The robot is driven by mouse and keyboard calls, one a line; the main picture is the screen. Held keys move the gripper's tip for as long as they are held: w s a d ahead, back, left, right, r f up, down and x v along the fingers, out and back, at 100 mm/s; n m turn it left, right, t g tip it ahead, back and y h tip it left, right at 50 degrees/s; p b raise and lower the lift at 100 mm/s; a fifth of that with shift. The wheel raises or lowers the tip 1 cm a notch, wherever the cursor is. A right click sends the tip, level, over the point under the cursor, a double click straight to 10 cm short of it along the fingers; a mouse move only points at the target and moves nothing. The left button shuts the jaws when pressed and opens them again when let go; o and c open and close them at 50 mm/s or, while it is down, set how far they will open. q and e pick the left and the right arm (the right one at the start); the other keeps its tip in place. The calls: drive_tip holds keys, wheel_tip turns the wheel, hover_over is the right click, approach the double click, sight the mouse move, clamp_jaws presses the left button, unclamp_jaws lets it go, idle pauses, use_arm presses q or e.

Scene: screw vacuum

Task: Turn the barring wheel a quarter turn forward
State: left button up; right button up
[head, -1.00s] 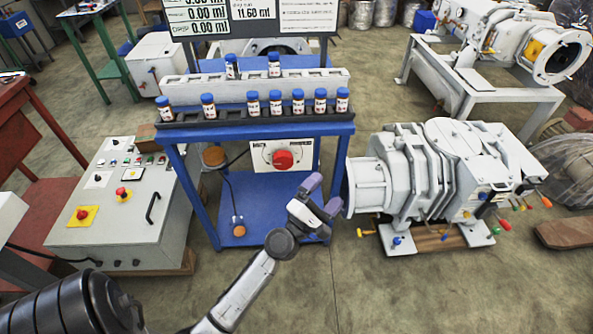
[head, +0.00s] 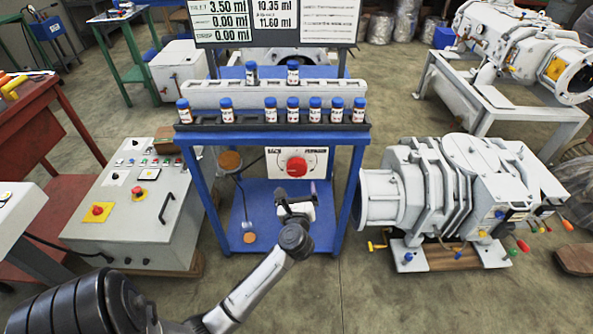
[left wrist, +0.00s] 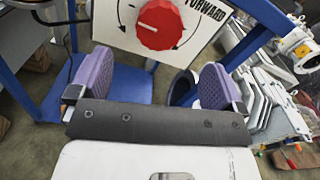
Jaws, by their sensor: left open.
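The barring wheel is a round red knob (head: 297,166) on a white plate (head: 274,160) at the front of the blue stand. My left gripper (head: 297,190) is just below the knob in the head view. Its two purple fingers are open around empty space (left wrist: 157,82), apart from the knob. My right gripper is not in view.
The blue stand (head: 357,180) carries a rack with several blue-capped vials (head: 271,110). A control box (head: 130,217) stands left and a grey pump (head: 440,195) right. Floor (head: 345,295) in front is clear.

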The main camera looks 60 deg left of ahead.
sight(296, 169)
use_arm(q)
drive_tip(key=b+x, duration=0.2)
drive_tip(key=x, duration=0.6)
drive_tip(key=shift+w+a+b, duration=0.1)
drive_tip(key=shift+a+b, duration=0.05)
drive_tip(key=shift+b, duration=0.2)
drive_tip(key=shift+w+a, duration=0.4)
drive_tip(key=shift+a, duration=0.2)
